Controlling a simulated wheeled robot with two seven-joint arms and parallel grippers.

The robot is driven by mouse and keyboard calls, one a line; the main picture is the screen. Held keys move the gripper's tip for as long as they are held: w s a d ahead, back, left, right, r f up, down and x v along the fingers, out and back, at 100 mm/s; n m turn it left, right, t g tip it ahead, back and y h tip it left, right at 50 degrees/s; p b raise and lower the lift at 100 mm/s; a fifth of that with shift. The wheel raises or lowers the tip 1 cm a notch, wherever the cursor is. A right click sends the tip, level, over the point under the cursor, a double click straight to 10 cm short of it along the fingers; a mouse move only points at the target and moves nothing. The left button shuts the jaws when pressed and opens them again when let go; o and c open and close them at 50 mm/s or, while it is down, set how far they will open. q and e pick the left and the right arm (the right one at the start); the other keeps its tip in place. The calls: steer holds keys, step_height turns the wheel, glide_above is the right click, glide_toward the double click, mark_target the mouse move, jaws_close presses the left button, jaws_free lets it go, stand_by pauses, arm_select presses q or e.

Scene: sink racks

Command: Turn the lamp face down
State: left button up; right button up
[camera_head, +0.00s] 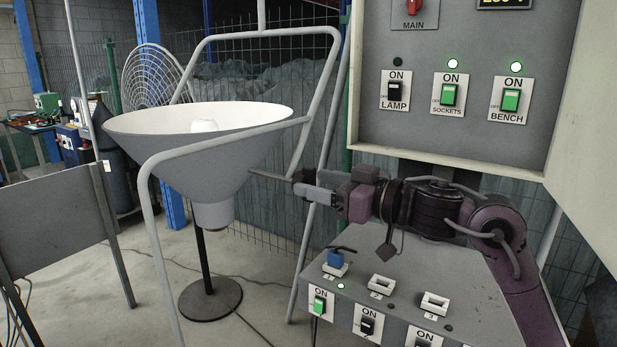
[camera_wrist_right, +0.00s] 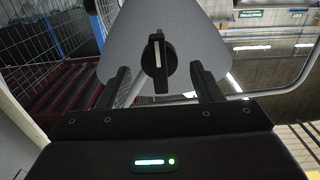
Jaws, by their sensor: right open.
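The lamp (camera_head: 200,160) is a big grey cone shade with its wide, white-lined opening facing up and a pale bulb inside. It hangs in a bent grey tube frame (camera_head: 325,85). My right gripper (camera_head: 312,187) is at the right side of the frame, its fingers pointing left toward the lamp. In the right wrist view, a black knob (camera_wrist_right: 158,62) with a white line stands upright between the open fingers of the right gripper (camera_wrist_right: 160,85), with the grey shade (camera_wrist_right: 190,30) behind it. I cannot tell whether the fingers touch the knob. My left gripper is not in view.
A wall panel (camera_head: 460,140) has a dark LAMP indicator and lit SOCKETS and BENCH indicators. A grey board (camera_head: 55,225) stands at left.

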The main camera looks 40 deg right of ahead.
steer(key=shift+x, duration=1.35)
